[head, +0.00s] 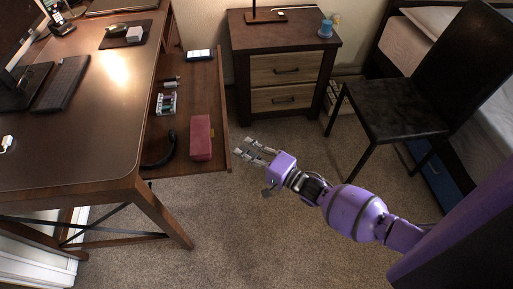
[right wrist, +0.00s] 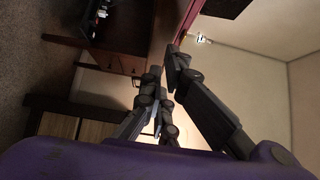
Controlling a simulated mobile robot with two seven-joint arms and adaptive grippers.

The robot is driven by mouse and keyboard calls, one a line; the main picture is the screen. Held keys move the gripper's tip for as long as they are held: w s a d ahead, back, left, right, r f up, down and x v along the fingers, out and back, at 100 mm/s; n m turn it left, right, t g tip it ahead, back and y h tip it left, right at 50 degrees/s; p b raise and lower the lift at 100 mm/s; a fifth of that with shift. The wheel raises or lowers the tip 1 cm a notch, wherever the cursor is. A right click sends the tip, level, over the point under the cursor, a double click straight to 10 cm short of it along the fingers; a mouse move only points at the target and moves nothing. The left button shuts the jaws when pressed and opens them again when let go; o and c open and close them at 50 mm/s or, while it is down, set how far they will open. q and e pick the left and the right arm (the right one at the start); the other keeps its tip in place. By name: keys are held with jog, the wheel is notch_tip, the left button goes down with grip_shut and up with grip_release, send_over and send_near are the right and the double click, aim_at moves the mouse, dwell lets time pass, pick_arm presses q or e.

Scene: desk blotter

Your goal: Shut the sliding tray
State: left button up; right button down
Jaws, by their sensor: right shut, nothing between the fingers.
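The sliding tray (head: 200,82) is pulled out from under the right side of the desk (head: 95,120) in the head view. It holds a pink-red box (head: 201,138), a black curved item (head: 160,152), a small battery-like pack (head: 166,104) and a phone-like device (head: 199,55). My right gripper (head: 252,150) is just to the right of the tray's outer edge, near its front corner, and holds nothing. Whether it touches the edge I cannot tell. In the right wrist view the gripper's fingers (right wrist: 168,78) are close together. My left gripper is out of view.
A nightstand (head: 284,70) with two drawers stands behind the tray's far end. A black chair (head: 398,108) is at the right, beside a bed. Carpet (head: 250,225) is clear between desk and chair. A keyboard (head: 62,84) lies on the desk.

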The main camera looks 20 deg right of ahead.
aim_at(163, 163)
jog(key=shift+a, duration=0.15)
jog(key=w+a+b, duration=0.1)
jog(key=w+a, duration=0.1)
jog(key=a, duration=0.6)
jog(key=w+a+b, duration=0.1)
jog(key=w+a, duration=0.1)
jog(key=a, duration=0.6)
jog(key=w+a+b, duration=0.1)
jog(key=w+a, duration=0.2)
jog(key=a, duration=0.6)
jog(key=shift+w, duration=0.1)
jog(key=shift+w+a+r+b, duration=0.1)
jog(key=shift+w+a+b, duration=0.05)
jog(key=shift+a+b, duration=0.25)
jog(key=shift+d, duration=0.1)
